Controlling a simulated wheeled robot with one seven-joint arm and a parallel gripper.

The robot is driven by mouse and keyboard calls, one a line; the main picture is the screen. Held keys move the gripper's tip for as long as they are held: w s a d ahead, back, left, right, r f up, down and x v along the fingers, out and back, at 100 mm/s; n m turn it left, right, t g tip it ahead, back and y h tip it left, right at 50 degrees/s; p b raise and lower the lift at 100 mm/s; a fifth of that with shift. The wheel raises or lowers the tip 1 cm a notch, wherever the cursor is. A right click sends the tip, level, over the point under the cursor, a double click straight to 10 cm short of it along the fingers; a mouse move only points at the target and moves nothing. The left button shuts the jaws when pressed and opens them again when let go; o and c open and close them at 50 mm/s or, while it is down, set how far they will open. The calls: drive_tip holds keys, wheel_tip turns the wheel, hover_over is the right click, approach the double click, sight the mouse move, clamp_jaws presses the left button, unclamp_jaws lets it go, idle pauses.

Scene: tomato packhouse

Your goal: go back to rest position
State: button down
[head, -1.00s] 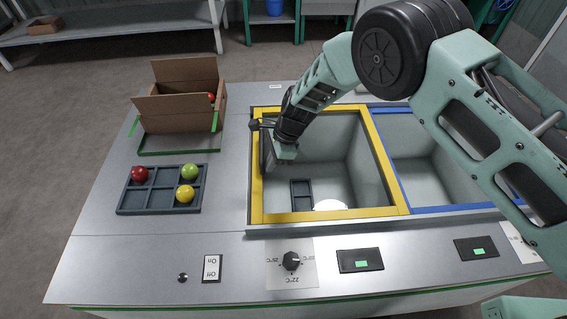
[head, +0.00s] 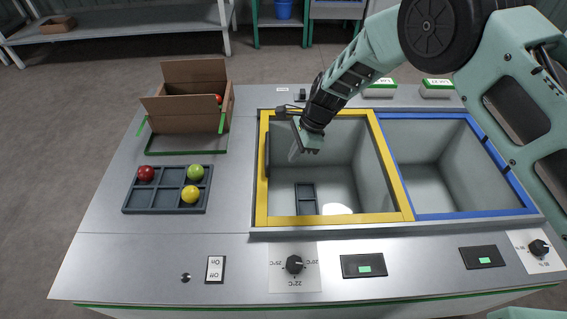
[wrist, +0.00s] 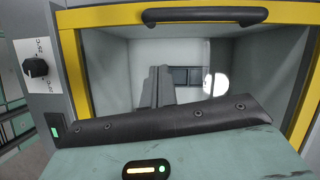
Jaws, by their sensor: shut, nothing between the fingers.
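My gripper (head: 306,150) is over the left, yellow-rimmed compartment (head: 393,170) in the head view, near its left side and back. Its fingers point down into the opening and touch nothing that I can see. In the wrist view the fingers (wrist: 157,86) are together and empty. The yellow rim also shows in the wrist view (wrist: 110,18), with a dark handle (wrist: 205,15) across it. A dark divided tray (head: 306,185) lies on the compartment floor beside a bright round patch.
A blue-rimmed compartment (head: 470,213) is on the right. A dark tray (head: 168,202) holds a red, a green and a yellow tomato. An open cardboard box (head: 185,114) stands behind it. A dial (head: 294,264), switches and small displays line the front.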

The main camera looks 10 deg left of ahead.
drive_tip(key=v, duration=0.6)
drive_tip(key=shift+d, duration=0.25)
drive_tip(key=s+d+r+n+p, duration=0.1)
drive_tip(key=s+d+r+n, duration=0.2)
drive_tip(key=s+r+n, duration=0.35)
drive_tip(key=s+d+r+n+p, duration=0.1)
drive_tip(key=s+d+r+n, duration=0.15)
drive_tip(key=s+r, duration=0.7)
drive_tip(key=s+d+r+n+h+p, duration=0.1)
drive_tip(key=s+d+r+n, duration=0.3)
drive_tip(key=s+d+n, duration=0.2)
drive_tip(key=s+d+r+n+t+h+p, duration=0.1)
drive_tip(key=s+d+r+n, duration=0.3)
drive_tip(key=s, duration=0.5)
drive_tip(key=d+n+h, duration=0.1)
drive_tip(key=d+n, duration=0.1)
drive_tip(key=d, duration=0.1)
drive_tip(key=shift+s+t, duration=0.2)
drive_tip(key=shift+t, duration=0.1)
